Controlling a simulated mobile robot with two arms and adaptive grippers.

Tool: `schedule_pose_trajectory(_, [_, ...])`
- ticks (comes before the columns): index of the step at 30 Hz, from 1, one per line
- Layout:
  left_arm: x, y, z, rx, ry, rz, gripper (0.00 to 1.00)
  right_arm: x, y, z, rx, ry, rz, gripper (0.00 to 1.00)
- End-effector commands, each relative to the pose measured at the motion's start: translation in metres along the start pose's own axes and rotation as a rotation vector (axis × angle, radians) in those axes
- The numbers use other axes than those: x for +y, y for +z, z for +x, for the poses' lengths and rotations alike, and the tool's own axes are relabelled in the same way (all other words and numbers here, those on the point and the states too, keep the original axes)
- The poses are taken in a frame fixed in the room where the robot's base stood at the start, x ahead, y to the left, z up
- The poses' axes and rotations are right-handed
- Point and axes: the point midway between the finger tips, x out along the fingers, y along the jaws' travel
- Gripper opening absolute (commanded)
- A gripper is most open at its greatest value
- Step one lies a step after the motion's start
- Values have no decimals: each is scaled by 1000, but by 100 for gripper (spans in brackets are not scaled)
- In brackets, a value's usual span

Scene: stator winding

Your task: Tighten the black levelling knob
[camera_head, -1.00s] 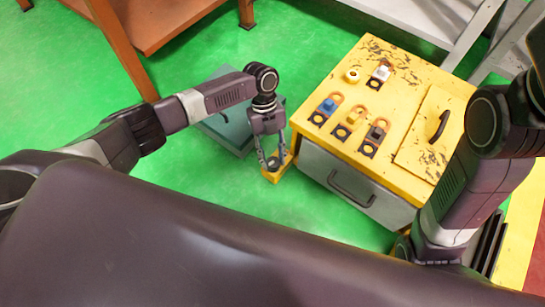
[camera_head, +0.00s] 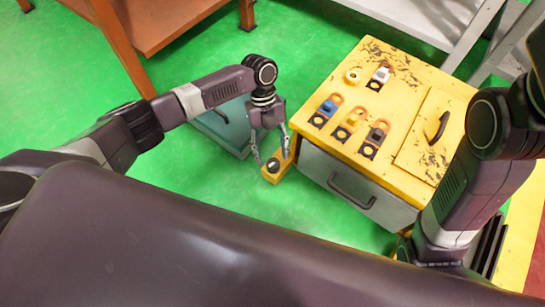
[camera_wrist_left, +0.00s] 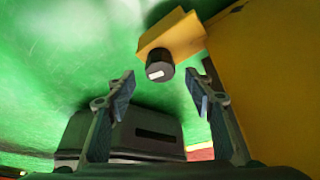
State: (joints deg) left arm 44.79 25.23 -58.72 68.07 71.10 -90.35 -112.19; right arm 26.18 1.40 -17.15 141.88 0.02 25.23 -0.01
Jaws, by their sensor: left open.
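The black levelling knob (camera_head: 272,164) sits on a yellow bracket (camera_head: 270,179) low at the front left corner of the yellow cabinet. My left gripper (camera_head: 271,156) is open and empty, with its fingers spread just above the knob. In the left wrist view, the knob (camera_wrist_left: 158,72) has a white mark on its end and shows beyond and between the two open fingertips (camera_wrist_left: 160,82). The fingers do not appear to touch it. My right arm comes in at the right, but its gripper is out of sight.
The yellow cabinet (camera_head: 395,75) carries several coloured parts on top and a grey drawer (camera_head: 350,188) with a handle. A teal box (camera_head: 225,128) stands behind my left gripper. Green floor is free left of the knob. An orange table (camera_head: 170,20) stands at the back.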

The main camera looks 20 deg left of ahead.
Motion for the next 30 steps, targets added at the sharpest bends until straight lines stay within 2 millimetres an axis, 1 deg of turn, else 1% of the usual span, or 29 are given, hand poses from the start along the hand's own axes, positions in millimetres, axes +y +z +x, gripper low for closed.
schedule_pose_trajectory(1, [-1,1,-12,-4,-4,0,49,0,0,0,0,0,0,40])
schedule_pose_trajectory(6, [-1,1,-50,-4,-4,0,49,0,0,0,-1,1,1,40])
schedule_pose_trajectory(9, [0,1,-69,-3,-3,-1,49,0,0,0,-1,1,1,40])
schedule_pose_trajectory(13, [0,1,-87,-2,-3,-1,49,0,0,0,-1,1,1,40])
schedule_pose_trajectory(15, [0,1,-93,-2,-1,0,49,0,0,0,-1,1,1,40])
schedule_pose_trajectory(19, [0,0,-98,-1,0,0,49,0,0,0,-1,1,1,40])
schedule_pose_trajectory(28, [0,0,-98,-1,-2,-5,49,0,0,0,-2,1,1,40])
schedule_pose_trajectory(30, [0,-1,-96,-4,-9,-35,49,1,2,2,-5,3,2,40])
